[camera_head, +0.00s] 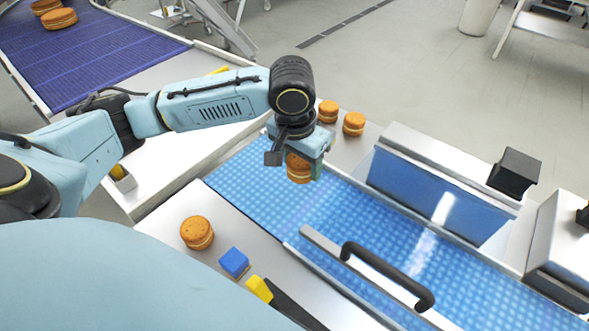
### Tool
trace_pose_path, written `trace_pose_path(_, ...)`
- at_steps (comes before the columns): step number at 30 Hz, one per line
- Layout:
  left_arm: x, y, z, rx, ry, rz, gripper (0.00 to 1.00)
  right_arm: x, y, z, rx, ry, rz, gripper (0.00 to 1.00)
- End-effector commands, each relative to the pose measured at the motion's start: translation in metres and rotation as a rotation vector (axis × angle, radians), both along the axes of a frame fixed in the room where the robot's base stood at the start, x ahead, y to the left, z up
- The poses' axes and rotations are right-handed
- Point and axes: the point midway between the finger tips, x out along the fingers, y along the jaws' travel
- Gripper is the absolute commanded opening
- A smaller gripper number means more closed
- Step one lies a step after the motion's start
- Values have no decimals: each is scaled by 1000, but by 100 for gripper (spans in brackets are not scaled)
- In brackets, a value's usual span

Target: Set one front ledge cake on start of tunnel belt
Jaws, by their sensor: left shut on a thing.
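My left gripper (304,172) is shut on a round orange-brown filled cake (297,163) and points downward. The held cake shows over the blue tunnel belt (250,182), near the belt's far edge; I cannot tell whether it touches the belt. Another filled cake (197,232) lies on the front ledge (165,226), on the near side of the belt. The tunnel (440,195) is a metal housing with a bluish side, further right along the belt. My right gripper is not in view.
Two cakes (354,123) sit on the far ledge behind my left gripper. A black handle (388,275) stands over the belt's near side. A purple belt (90,50) with cakes is at upper left.

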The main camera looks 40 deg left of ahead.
Motion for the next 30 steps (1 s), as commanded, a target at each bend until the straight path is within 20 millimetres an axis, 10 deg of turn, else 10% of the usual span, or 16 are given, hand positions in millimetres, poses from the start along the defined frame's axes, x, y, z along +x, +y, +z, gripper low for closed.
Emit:
trace_pose_path(16, -1, 0, -78, 2, 1, -1, 46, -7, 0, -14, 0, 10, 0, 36)
trace_pose_path(29, -1, 0, -85, 1, 0, -1, 46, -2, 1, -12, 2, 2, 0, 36)
trace_pose_path(30, -1, 0, -86, 1, 1, -1, 57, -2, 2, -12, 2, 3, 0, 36)
